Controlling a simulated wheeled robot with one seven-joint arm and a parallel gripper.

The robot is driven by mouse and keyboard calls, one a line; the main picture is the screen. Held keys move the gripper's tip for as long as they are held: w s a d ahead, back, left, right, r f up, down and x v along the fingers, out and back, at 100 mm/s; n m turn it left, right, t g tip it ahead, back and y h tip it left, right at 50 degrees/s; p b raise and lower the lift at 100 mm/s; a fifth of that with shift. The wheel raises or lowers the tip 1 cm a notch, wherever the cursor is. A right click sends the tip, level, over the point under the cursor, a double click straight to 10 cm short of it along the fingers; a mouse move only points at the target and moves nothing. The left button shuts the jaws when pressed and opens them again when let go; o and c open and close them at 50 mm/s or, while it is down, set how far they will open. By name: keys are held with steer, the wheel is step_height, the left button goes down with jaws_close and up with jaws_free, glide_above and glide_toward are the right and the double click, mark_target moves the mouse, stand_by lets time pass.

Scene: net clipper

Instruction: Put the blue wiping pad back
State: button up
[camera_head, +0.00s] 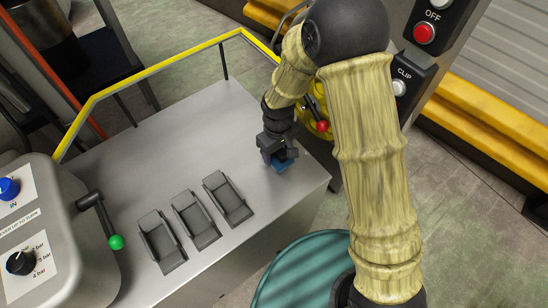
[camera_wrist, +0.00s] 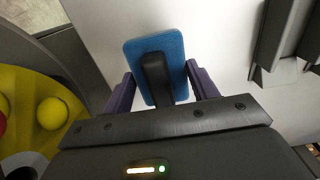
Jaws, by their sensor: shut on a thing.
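The blue wiping pad (camera_wrist: 175,45) has a black handle (camera_wrist: 155,75) on its near face. My gripper (camera_wrist: 162,84) is shut on it, with a purple finger at each side in the wrist view. In the head view my gripper (camera_head: 278,152) points down at the right part of the grey table, and a bit of the blue pad (camera_head: 281,166) shows under it. I cannot tell whether the pad touches the table. Three grey holders stand in a row to the left: left (camera_head: 161,241), middle (camera_head: 195,219) and right (camera_head: 228,198). No blue shows in them.
The grey table (camera_head: 205,115) has a yellow rail (camera_head: 150,76) along its back. A grey control box (camera_head: 95,270) with a green-knobbed lever (camera_head: 115,241) stands at the left. A yellow part with a red knob (camera_head: 323,126) is just right of my gripper. Bare tabletop lies behind the holders.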

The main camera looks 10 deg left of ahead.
mark_target(278, 159)
steer(key=shift+f, duration=1.85)
steer(key=shift+f, duration=0.1)
steer(key=o, duration=0.9)
step_height(278, 159, up, 12)
steer(key=shift+r+p, duration=0.15)
steer(key=shift+p, duration=0.15)
steer(key=shift+d, duration=0.1)
